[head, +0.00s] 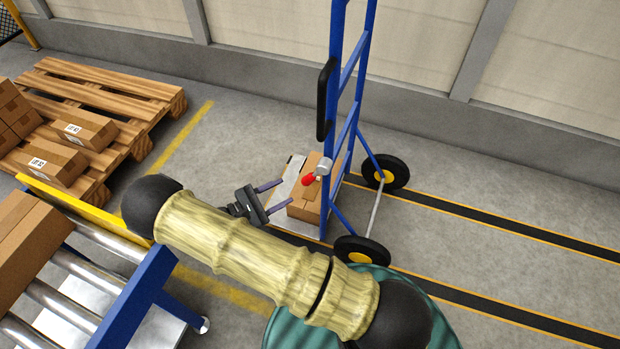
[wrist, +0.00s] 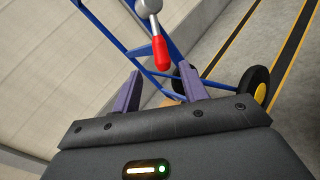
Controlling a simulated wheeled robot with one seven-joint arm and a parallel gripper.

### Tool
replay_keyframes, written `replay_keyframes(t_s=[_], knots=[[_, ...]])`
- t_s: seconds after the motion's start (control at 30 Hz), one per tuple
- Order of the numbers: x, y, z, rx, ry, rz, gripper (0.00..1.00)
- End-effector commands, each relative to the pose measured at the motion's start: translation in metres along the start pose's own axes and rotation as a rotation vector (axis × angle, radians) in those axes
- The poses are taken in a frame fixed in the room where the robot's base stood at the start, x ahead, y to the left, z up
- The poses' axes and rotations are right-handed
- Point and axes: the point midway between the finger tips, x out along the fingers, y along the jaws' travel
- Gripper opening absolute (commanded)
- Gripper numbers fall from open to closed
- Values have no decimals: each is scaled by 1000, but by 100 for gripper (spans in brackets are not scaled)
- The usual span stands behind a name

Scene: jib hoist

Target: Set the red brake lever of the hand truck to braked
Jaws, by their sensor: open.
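The blue hand truck (head: 348,75) stands upright on the floor, with black wheels and a cardboard box (head: 306,205) on its toe plate. Its red brake lever (head: 309,180) sticks out from a grey hub on the frame. The lever also shows in the wrist view (wrist: 160,52), ahead of the jaws and pointing down in that picture. My gripper (head: 279,193) is open and empty in the head view, to the left of the lever and apart from it. Its two purple-grey fingers (wrist: 160,88) show in the wrist view, one on each side of the lever's line.
A roller conveyor (head: 120,325) with a blue frame and a box stands at lower left. A wooden pallet (head: 110,85) with several boxes lies at upper left. A wall (head: 420,105) runs behind the hand truck. Floor to the right is clear, with dark yellow-edged strips.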

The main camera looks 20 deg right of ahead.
Motion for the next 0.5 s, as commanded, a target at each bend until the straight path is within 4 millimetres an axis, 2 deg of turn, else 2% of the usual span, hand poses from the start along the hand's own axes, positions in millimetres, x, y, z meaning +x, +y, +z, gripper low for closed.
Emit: replay_keyframes(t_s=[0.5], knots=[[87,-1,-2,0,-1,-3,43]])
